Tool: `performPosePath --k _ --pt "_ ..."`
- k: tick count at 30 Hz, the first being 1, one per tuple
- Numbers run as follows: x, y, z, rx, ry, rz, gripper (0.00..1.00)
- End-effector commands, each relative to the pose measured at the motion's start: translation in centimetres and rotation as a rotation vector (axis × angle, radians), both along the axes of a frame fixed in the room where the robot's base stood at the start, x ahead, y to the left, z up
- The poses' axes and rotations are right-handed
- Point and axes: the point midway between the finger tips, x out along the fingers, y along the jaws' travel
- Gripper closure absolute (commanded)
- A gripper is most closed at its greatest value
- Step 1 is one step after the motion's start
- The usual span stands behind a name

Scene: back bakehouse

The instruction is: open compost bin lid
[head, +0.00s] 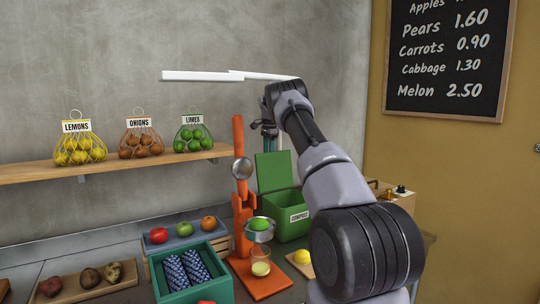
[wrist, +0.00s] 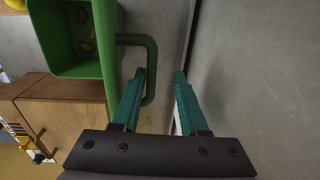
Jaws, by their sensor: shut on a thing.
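The green compost bin (head: 290,228) stands at the back right of the counter, with a COMPOST label on its front. Its green lid (head: 272,172) is raised and stands about upright at the back of the bin. In the wrist view the bin's open inside (wrist: 82,40) shows, with some brownish bits in it. A green loop handle (wrist: 134,40) sticks out from the lid. My gripper (wrist: 161,74), with teal fingers, is shut on this handle. In the head view my gripper (head: 269,130) is above the lid, partly hidden by my arm.
An orange press (head: 239,170) with a glass stands left of the bin. A teal crate (head: 190,268) and fruit tray (head: 182,238) are further left. A shelf (head: 130,160) with net bags runs along the wall. A wooden box (wrist: 65,110) is beside the bin.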

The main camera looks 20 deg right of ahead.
Motion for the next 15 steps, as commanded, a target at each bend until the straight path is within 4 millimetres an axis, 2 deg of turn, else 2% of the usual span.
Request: performPosePath --k 1,12,13,15 --pt "0.52 0.58 -0.39 0.002 -0.009 0.015 1.00" --pt "0.60 0.82 -0.54 0.005 -0.007 0.017 1.00" --pt "0.60 0.83 -0.55 0.005 -0.007 0.017 0.55" --pt "0.57 0.80 -0.58 0.005 -0.006 0.016 0.55"
